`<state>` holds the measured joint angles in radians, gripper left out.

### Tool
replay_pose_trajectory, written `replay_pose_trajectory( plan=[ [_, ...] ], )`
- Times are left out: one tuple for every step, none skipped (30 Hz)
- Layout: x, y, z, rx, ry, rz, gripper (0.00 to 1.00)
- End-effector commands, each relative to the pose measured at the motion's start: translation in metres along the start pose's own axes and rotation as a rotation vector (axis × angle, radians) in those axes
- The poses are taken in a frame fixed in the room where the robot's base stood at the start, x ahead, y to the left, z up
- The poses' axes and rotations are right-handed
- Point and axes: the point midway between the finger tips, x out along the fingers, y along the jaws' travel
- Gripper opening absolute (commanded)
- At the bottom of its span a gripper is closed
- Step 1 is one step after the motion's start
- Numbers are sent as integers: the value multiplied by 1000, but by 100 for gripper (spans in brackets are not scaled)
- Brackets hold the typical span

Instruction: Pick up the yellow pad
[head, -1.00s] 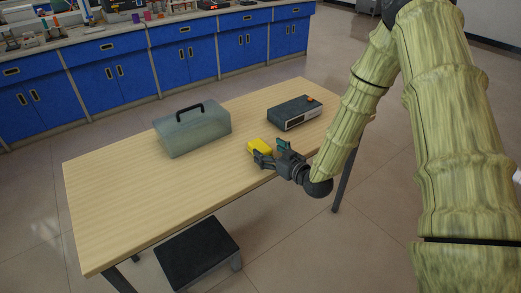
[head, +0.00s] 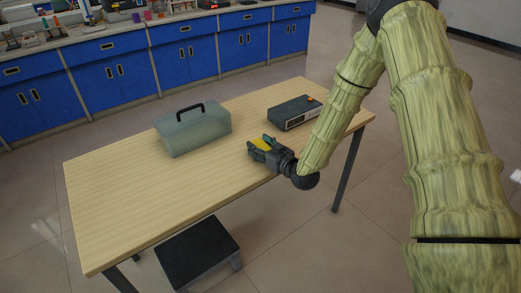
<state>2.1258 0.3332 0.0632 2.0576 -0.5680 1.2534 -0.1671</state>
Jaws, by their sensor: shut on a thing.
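The yellow pad (head: 262,143) is near the front right edge of the wooden table (head: 130,195). My gripper (head: 259,145) is shut on the yellow pad, with a finger on either side of it. The fingers and the gripper body hide part of the pad. I cannot tell whether the pad touches the table or is just above it.
A grey-green toolbox (head: 195,132) with a black handle stands to the left of the gripper. A dark box-shaped device (head: 290,113) with an orange part on top stands behind it. The table's left half is clear. A dark stool (head: 197,252) stands below the front edge.

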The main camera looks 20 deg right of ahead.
Motion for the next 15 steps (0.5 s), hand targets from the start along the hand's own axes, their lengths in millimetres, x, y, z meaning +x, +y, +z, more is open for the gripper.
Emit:
replay_pose_trajectory(
  plan=[
    [0, 0, 0, 0, 0, 0, 28],
    [0, 0, 0, 0, 0, 0, 28],
    [0, 0, 0, 0, 0, 0, 28],
    [0, 0, 0, 0, 0, 0, 28],
    [0, 0, 0, 0, 0, 0, 28],
    [0, 0, -1, 0, 1, 0, 28],
    [0, 0, -1, 0, 1, 0, 28],
    [0, 0, -2, 0, 1, 0, 28],
    [0, 0, -4, 0, 1, 0, 28],
    [-1, 0, -6, 0, 2, 0, 28],
    [-1, 0, -8, 0, 2, 0, 28],
    [-1, 0, -12, -1, 3, 0, 28],
    [-2, 0, -14, -1, 3, 0, 28],
    [-2, 0, -17, 0, 3, 0, 28],
    [-3, 0, -22, -1, 4, 0, 28]
  ],
)
